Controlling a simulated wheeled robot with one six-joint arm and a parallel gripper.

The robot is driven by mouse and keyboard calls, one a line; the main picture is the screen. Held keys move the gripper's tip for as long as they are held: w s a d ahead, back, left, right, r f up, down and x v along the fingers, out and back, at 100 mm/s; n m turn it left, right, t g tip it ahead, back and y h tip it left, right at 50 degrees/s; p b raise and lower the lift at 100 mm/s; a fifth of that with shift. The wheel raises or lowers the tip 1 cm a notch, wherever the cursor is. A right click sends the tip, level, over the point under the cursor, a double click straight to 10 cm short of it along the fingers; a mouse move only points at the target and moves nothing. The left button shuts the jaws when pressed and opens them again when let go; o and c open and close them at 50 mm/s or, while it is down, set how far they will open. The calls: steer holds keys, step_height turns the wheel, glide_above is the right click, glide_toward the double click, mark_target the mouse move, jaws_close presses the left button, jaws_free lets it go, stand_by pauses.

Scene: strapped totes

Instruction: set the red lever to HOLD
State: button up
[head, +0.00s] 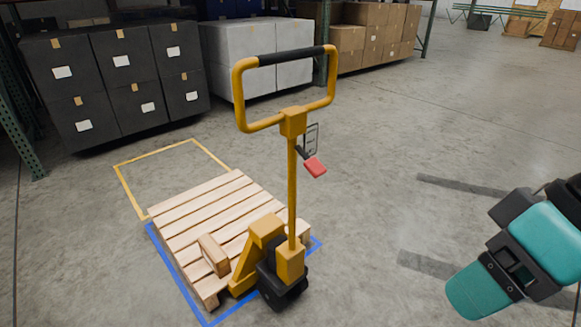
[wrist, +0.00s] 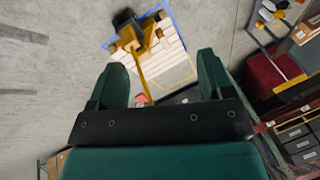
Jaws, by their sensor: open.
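The red lever (head: 315,167) sits on the right side of the pallet jack's yellow handle column (head: 292,185), below the black-gripped loop handle (head: 285,57). A small marked plate (head: 311,135) is just above the lever; its lettering is too small to read. In the wrist view, a small red patch (wrist: 141,98) that looks like the lever shows between the fingers, partly hidden. My gripper (wrist: 162,85) is open and empty, apart from the jack. In the head view, my teal arm is at the lower right, clear of the lever.
A wooden pallet (head: 190,215) lies over the jack's forks, inside blue floor tape (head: 213,320). An empty yellow taped square (head: 128,188) lies behind it. Dark totes (head: 110,80) and pale boxes (head: 240,60) stand at the back. The floor on the right is clear.

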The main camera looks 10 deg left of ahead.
steer(key=w+a+f+n+y+b, duration=0.2)
steer(key=w+a+f+b, duration=0.25)
steer(key=w, duration=0.25)
steer(key=n+t+y+b, duration=0.1)
steer(key=t+y+b, duration=0.7)
steer(key=t+b, duration=0.4)
glide_toward(323, 174)
steer(key=shift+g, duration=0.7)
steer(key=x, duration=0.4)
steer(key=p+x, duration=0.1)
steer(key=x, duration=0.2)
steer(key=r+x, duration=0.1)
steer(key=x, duration=0.3)
steer(key=shift+w+a+r, duration=0.1)
steer(key=shift+w+a, duration=0.1)
steer(key=shift+w, duration=0.05)
